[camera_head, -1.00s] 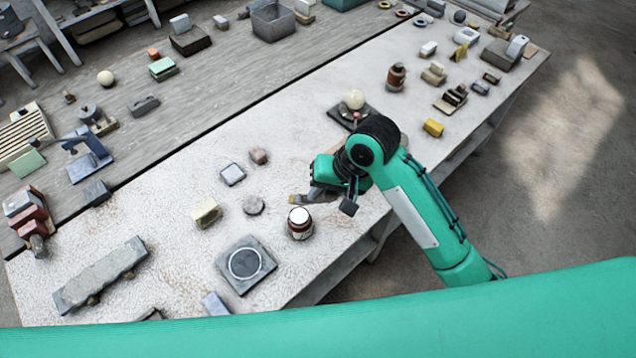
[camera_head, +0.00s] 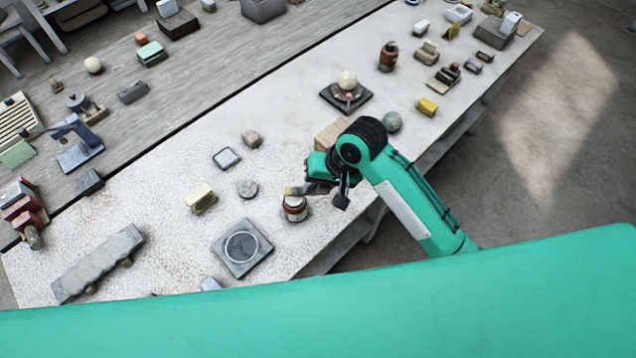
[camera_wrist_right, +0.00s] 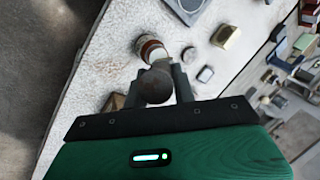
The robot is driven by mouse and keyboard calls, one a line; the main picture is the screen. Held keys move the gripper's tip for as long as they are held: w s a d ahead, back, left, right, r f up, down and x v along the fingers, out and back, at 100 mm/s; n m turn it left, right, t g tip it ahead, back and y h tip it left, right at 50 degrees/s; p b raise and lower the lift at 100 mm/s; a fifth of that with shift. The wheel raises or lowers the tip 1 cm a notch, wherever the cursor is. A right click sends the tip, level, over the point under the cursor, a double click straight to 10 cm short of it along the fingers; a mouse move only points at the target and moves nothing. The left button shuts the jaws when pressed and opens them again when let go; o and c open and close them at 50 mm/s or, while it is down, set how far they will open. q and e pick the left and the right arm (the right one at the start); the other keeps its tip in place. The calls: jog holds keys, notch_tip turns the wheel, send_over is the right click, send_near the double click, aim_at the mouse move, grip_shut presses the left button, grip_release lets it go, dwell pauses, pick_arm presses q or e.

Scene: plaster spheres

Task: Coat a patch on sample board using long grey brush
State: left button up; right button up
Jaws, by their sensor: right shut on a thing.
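My right gripper (camera_head: 318,187) is shut on the long grey brush (camera_head: 293,190). The brush's pale tip is at the mouth of a brown jar (camera_head: 295,210) with a white band; I cannot tell whether it touches. In the right wrist view the brush's round dark end (camera_wrist_right: 155,86) sits between the fingers (camera_wrist_right: 162,85), with the jar (camera_wrist_right: 151,48) just beyond. A tan board (camera_head: 331,134), possibly the sample board, lies behind the gripper, partly hidden by my arm. My left gripper is not in view.
A dark square plate with a ring (camera_head: 242,248) lies left of the jar. A cream block (camera_head: 201,198), a round grey stone (camera_head: 247,188) and a small framed tile (camera_head: 227,158) are nearby. A pale sphere on a dark stand (camera_head: 347,82) and a greenish sphere (camera_head: 391,121) stand farther back.

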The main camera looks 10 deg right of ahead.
jog(key=shift+f, duration=0.55)
dwell(1.5)
jog(key=shift+r, duration=3.55)
jog(key=d+f+b, duration=0.4)
jog(key=d+b, duration=0.2)
jog(key=d, duration=0.1)
jog(key=d+f+n+b, duration=0.1)
jog(key=d+f+b, duration=0.4)
jog(key=d, duration=0.3)
jog(key=shift+w+d+f+b, duration=0.2)
jog(key=shift+d+f+b, duration=0.05)
jog(key=shift+b, duration=0.5)
